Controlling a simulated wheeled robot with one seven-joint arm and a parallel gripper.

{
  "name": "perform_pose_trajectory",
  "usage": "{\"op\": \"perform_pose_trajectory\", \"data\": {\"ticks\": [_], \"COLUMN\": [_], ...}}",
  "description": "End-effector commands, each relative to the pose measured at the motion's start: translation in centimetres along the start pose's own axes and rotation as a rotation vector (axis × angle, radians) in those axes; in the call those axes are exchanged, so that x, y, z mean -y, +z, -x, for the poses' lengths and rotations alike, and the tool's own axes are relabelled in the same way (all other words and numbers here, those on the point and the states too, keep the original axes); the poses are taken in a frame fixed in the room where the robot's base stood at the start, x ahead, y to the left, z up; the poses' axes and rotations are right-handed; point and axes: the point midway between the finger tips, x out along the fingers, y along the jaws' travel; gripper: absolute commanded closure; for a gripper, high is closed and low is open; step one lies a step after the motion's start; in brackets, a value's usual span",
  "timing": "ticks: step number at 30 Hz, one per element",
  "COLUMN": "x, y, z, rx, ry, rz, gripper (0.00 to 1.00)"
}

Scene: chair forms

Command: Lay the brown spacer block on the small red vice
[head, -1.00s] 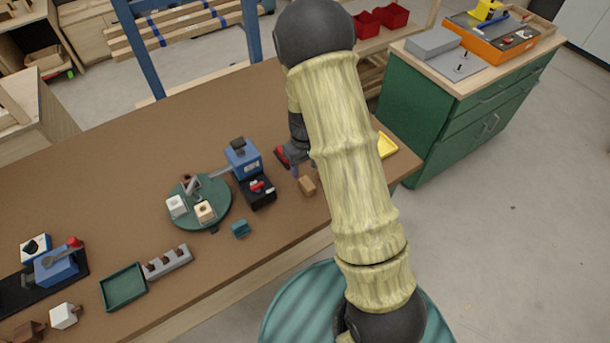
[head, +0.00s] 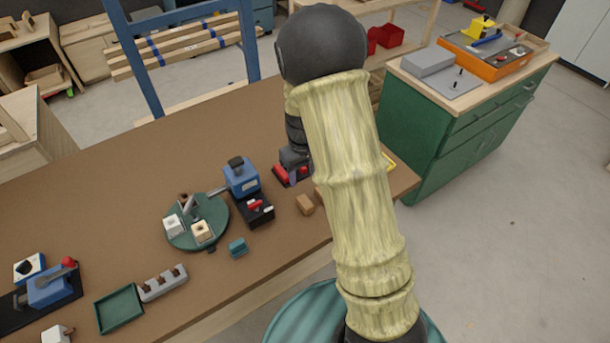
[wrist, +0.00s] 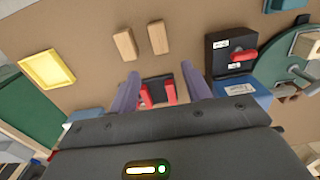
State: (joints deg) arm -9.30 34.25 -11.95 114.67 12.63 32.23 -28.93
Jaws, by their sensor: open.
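The small red vice (head: 281,173) is on the brown workbench, partly hidden by my gripper (head: 293,172). In the wrist view, its red jaws (wrist: 170,93) show between the two purple fingers of my gripper (wrist: 160,70). The fingers are open and spread either side of the vice, with nothing held between them. Two light brown blocks lie side by side beyond the vice in the wrist view, a left one (wrist: 125,43) and a right one (wrist: 158,37). I cannot tell which is the spacer block. In the head view one brown block (head: 305,204) shows clearly; my arm mostly covers the other.
A black box with a red switch (wrist: 222,66) and a blue machine (head: 242,179) stand close beside the vice. A yellow tray (wrist: 47,68) lies on the other side. A green turntable (head: 180,237) and a teal block (head: 238,248) are further left.

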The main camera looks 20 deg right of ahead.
Motion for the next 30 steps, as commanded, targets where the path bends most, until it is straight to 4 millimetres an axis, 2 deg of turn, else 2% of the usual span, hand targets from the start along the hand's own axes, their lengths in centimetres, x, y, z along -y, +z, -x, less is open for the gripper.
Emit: {"op": "perform_pose_trajectory", "data": {"ticks": [4, 7, 12, 19, 23, 30], "x": [0.4, 1.1, 2.4, 4.1, 4.5, 4.5], "y": [1.3, 3.3, 7.8, 13.5, 14.8, 14.9], "z": [1.7, 3.6, 6.9, 9.4, 9.8, 9.8], "rx": [-0.025, -0.056, -0.125, -0.21, -0.228, -0.229], "ry": [-0.001, 0.0, 0.009, 0.03, 0.036, 0.036], "rz": [-0.037, -0.083, -0.178, -0.281, -0.304, -0.307], "gripper": [0.52, 0.52, 0.52, 0.52, 0.52, 0.52]}}
